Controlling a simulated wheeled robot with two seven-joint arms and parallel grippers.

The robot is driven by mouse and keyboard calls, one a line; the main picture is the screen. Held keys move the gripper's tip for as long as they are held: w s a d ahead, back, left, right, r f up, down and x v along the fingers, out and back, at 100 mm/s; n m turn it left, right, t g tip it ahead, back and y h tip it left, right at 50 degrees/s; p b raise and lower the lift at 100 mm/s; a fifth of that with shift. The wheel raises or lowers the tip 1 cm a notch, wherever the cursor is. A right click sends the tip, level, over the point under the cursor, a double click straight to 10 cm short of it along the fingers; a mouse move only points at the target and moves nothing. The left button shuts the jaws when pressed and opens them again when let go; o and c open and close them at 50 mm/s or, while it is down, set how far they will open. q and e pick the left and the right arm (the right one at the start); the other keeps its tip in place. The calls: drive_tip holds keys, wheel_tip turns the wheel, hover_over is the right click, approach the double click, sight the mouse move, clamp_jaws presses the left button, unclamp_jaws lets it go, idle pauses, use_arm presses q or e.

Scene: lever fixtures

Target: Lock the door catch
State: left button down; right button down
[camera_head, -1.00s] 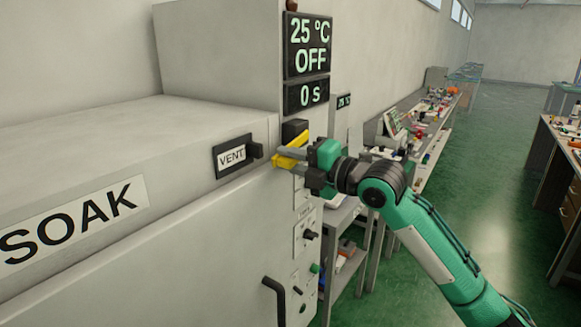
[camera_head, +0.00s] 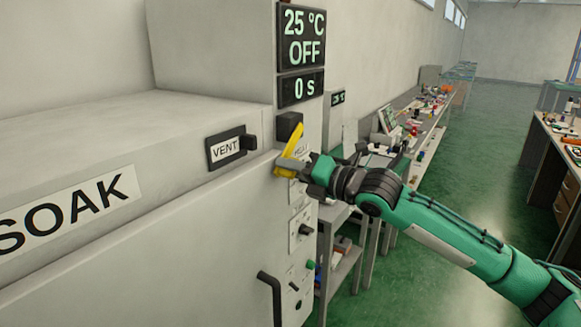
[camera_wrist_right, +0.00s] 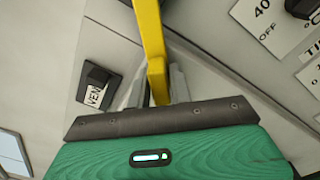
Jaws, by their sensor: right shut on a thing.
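The door catch is a yellow lever (camera_head: 294,142) on a dark block (camera_head: 288,125) at the front corner of the grey oven, just below the display. In the head view the lever slants, its upper end to the right. My right gripper (camera_head: 292,167) is shut on the lever near its lower end. In the right wrist view the yellow lever (camera_wrist_right: 150,35) runs down between the two fingers (camera_wrist_right: 158,88). The fingers partly hide the lever's end. My left gripper is not in view.
The grey oven door (camera_head: 150,240) has a dark handle (camera_head: 271,295) below the catch. A VENT slider (camera_head: 230,148) sits left of the lever. A control panel with knobs (camera_head: 305,229) is close under the gripper. Benches (camera_head: 400,130) stand behind; green floor is open at right.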

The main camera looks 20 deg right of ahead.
drive_tip(key=shift+f, duration=0.15)
drive_tip(key=c, duration=1.4)
unclamp_jaws()
drive_tip(key=shift+o, duration=0.2)
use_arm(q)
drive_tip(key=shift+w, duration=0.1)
use_arm(e)
drive_tip(key=shift+d, duration=0.1)
